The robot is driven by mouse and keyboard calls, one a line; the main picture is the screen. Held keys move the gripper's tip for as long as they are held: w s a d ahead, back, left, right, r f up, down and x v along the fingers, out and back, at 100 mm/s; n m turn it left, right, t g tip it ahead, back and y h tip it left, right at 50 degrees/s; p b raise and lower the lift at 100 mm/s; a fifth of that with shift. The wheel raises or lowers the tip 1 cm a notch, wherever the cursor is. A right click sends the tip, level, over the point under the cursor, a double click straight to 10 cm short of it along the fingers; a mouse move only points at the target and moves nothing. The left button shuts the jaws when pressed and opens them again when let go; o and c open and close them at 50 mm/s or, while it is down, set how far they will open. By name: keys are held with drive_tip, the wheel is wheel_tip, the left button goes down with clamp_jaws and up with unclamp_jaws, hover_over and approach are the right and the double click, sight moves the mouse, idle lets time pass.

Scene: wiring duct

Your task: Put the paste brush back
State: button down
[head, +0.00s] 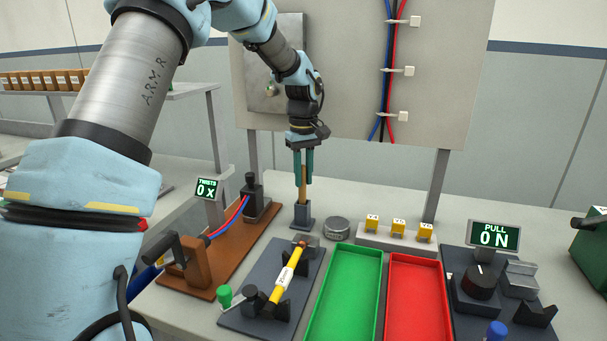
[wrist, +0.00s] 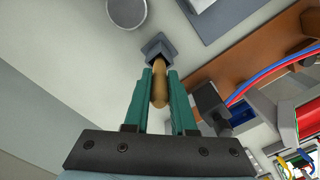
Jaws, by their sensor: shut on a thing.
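The paste brush (head: 303,193) stands upright, its tan wooden handle up and its lower end inside a small dark grey holder (head: 303,217) on the bench. My gripper (head: 303,180) points down above the holder, its green fingers shut on the brush handle. In the wrist view the handle (wrist: 160,93) lies between the two fingers (wrist: 160,75) and runs into the holder (wrist: 157,47). The bristles are hidden.
A round grey tin (head: 337,228) stands just right of the holder. A black clamp on a brown board (head: 220,255) is to the left.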

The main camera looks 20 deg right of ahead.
drive_tip(key=shift+f, duration=0.15)
drive_tip(key=c, duration=0.7)
unclamp_jaws()
drive_tip(key=shift+c, duration=0.2)
wheel_tip(320, 180, up, 12)
drive_tip(key=shift+w+r+b, duration=0.1)
drive_tip(key=shift+r+b, duration=0.1)
drive_tip(key=shift+b, duration=0.85)
